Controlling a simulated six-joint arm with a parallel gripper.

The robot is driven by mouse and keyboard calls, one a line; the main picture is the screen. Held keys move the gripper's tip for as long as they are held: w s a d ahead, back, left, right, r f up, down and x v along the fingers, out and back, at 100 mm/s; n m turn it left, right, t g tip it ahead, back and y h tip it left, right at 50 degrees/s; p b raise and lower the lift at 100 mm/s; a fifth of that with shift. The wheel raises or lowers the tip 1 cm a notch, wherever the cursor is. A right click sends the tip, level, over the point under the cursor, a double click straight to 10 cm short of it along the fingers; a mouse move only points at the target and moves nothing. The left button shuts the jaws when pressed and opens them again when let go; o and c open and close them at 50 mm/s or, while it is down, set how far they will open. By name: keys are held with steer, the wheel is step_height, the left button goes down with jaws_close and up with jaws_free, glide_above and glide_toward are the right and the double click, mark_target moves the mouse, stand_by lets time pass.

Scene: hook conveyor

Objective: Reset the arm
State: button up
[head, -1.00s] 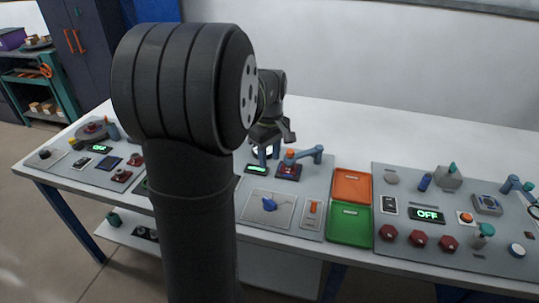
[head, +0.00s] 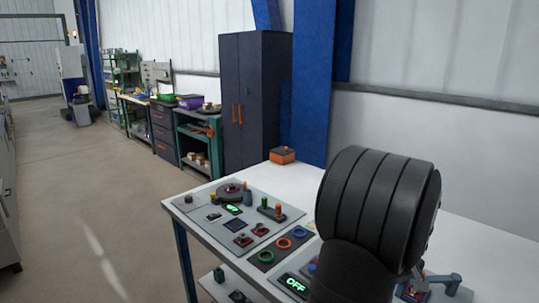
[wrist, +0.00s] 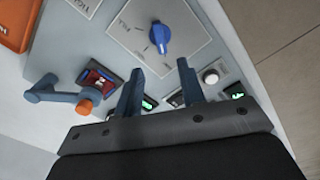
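My gripper (wrist: 160,88) shows in the wrist view with its two blue-grey fingers spread apart and nothing between them. It is over the worktable, with a panel carrying a blue knob (wrist: 159,33) beyond the fingertips. A blue lever arm with an orange cap (wrist: 84,107) lies to the left of the fingers.
The worktable (head: 405,189) carries coloured rings (head: 283,243), a green-lit OFF display (head: 294,284) and an orange box (head: 282,155) at the back. A dark cabinet (head: 256,90) stands behind. Open floor (head: 110,200) lies to the left.

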step_height(320, 180, down, 11)
steer(key=shift+r, duration=0.2)
stand_by(0.4)
